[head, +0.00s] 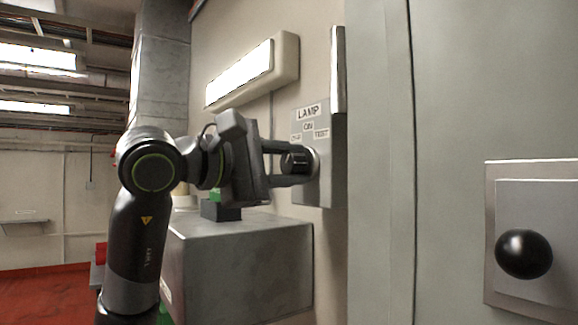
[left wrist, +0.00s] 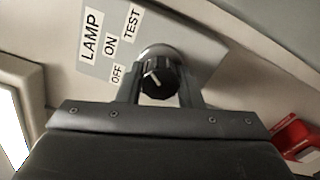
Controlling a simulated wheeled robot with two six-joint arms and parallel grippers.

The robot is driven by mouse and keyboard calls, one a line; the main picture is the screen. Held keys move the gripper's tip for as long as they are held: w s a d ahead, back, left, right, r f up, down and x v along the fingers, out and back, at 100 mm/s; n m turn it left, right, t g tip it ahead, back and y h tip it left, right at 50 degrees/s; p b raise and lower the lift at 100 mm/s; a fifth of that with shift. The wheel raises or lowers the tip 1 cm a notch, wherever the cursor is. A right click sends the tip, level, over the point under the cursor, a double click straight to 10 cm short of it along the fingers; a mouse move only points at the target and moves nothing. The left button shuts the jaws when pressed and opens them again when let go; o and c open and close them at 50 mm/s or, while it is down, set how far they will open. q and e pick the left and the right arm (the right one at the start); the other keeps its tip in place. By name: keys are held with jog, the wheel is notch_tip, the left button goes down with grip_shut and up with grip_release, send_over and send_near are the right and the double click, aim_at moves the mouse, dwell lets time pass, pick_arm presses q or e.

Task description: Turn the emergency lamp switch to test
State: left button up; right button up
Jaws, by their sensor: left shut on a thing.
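The lamp switch is a black round knob (head: 295,160) on a grey plate (head: 313,192) on the wall. Labels LAMP, ON, OFF and TEST are above the knob; they show tilted in the left wrist view (left wrist: 111,46). My left gripper (head: 296,164) is shut on the knob, one finger on either side. In the left wrist view the knob (left wrist: 160,84) sits between the fingers, with a short slanted white mark on its face. I cannot tell for sure which label the mark points to. The emergency lamp (head: 240,76) above left has a bright white face. My right gripper is out of view.
A grey box-like cabinet (head: 245,265) stands below my left gripper, with a small dark and green object (head: 220,210) on top. A tall grey panel stands right of the plate, with a black round knob (head: 524,254) farther right. Red floor shows at left.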

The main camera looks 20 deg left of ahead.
pick_arm(q)
jog(key=shift+m, duration=0.6)
jog(key=o, duration=1)
jog(key=shift+c, duration=0.2)
